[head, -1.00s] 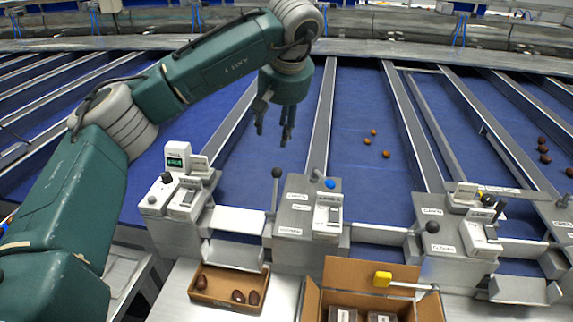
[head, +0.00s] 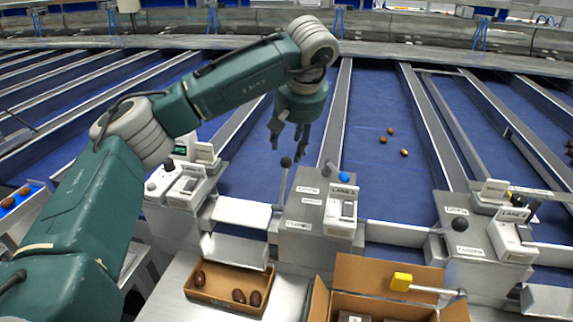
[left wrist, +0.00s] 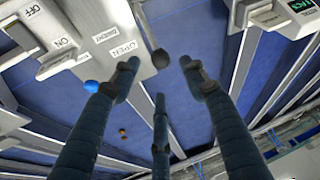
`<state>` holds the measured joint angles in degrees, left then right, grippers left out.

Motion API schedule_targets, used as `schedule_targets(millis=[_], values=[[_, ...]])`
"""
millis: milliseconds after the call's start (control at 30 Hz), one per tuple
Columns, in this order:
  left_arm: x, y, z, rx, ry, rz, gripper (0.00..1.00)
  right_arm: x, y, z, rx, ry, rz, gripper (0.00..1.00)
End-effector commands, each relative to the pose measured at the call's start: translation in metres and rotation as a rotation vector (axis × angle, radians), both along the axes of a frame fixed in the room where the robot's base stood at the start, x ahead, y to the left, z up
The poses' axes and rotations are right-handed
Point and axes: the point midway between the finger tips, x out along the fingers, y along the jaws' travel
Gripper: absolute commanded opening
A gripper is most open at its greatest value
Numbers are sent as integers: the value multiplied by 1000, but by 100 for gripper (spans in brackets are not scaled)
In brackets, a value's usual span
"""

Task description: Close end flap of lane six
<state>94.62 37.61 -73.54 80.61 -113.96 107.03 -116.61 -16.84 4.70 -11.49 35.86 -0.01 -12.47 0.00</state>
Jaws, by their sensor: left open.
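A lever with a black ball knob (head: 286,161) stands upright on the left side of a grey control box (head: 310,228) marked OPEN and CLOSED. The box's lane label looks like "LANE 5", but the number is hard to read. The knob also shows in the left wrist view (left wrist: 160,60), between and beyond the spread fingers. A pale flap (head: 240,212) spans the lane end left of this box. My left gripper (head: 290,143) is open and empty, pointing down just above the knob, with no clear contact. It also shows in the left wrist view (left wrist: 160,78). My right gripper is not visible.
A second control box (head: 470,262) to the right has a black-knobbed lever (head: 460,224) lying leftward. A blue knob (head: 343,177) tops the middle box. Below are a tray (head: 222,299) of dark dates and an open carton (head: 372,268) near a yellow-ended bar (head: 402,282).

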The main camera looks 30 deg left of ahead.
Motion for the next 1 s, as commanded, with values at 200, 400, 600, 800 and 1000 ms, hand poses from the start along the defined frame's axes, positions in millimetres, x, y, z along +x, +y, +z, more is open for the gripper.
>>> schedule_targets(millis=[200,400,600,800,1000], values=[[11,13,-38,1,6,1,44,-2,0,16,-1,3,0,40],[20,21,-67,1,5,1,44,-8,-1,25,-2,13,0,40],[25,25,-80,0,1,0,44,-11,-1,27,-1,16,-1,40],[25,25,-82,1,0,0,44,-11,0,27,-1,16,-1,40],[25,25,-82,1,0,0,18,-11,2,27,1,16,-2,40]])
